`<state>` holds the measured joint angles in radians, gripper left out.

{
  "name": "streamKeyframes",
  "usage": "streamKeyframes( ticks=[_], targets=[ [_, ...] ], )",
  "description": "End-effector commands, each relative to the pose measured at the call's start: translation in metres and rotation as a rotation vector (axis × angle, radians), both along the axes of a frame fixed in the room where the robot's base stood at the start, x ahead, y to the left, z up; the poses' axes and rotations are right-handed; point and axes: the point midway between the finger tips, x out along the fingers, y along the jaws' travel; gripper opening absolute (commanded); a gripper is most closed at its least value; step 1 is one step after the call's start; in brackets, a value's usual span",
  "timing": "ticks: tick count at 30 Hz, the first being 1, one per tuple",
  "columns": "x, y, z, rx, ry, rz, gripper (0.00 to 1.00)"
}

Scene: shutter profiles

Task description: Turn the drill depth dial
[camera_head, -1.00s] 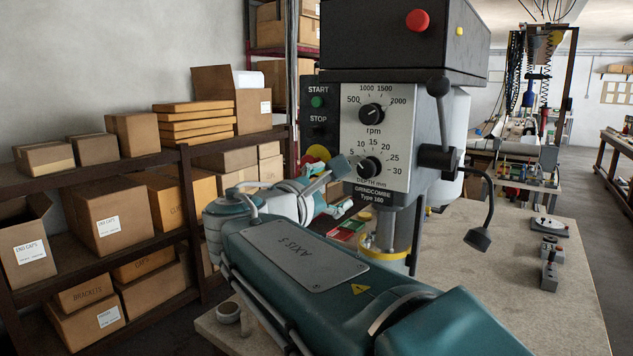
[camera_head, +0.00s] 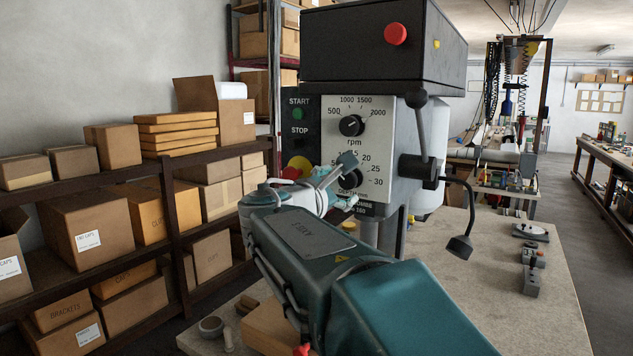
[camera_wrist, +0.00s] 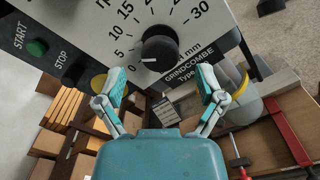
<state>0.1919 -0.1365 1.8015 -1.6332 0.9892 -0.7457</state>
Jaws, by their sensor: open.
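The depth dial (camera_wrist: 158,48) is a round black knob on the drill's pale front panel (camera_head: 377,130). In the wrist view its white mark points left, near the 0 of the scale. In the head view the dial (camera_head: 350,179) is partly covered by my gripper (camera_head: 342,182). My gripper (camera_wrist: 161,83) is open and empty. In the wrist view its two teal-padded fingers stand apart, left and right just below the dial. I cannot tell whether either finger touches the panel.
The rpm knob (camera_head: 351,125) sits above the depth dial. The green start button (camera_head: 298,114) is on the left side panel. A lever (camera_head: 421,140) sticks out on the right. A lamp (camera_head: 460,246) hangs over the workbench (camera_head: 500,300). Shelves with boxes (camera_head: 88,228) stand left.

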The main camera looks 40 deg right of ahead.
Motion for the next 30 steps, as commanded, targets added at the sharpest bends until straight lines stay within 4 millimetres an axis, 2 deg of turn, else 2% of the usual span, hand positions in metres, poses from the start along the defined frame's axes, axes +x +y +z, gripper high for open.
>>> streamKeyframes(
  ticks=[1, 6, 17, 18, 20, 21, 22, 23, 30],
  targets=[
    [0.003, -0.009, 0.0, 0.0, 0.001, -0.005, 0.88],
    [0.011, -0.027, 0.0, 0.001, 0.0, -0.002, 0.88],
    [0.013, -0.032, 0.0, 0.0, 0.0, 0.0, 0.88],
    [0.013, -0.032, 0.0, 0.0, 0.0, 0.0, 0.7],
    [0.013, -0.032, 0.0, 0.0, 0.0, 0.0, 0.43],
    [0.013, -0.032, 0.0, 0.0, 0.0, 0.0, 0.26],
    [0.013, -0.032, 0.0, 0.0, 0.0, 0.0, 0.12],
    [0.013, -0.032, 0.0, 0.0, 0.0, 0.0, 0.06],
    [0.013, -0.032, 0.0, 0.006, -0.014, 0.0, 0.05]
  ],
)
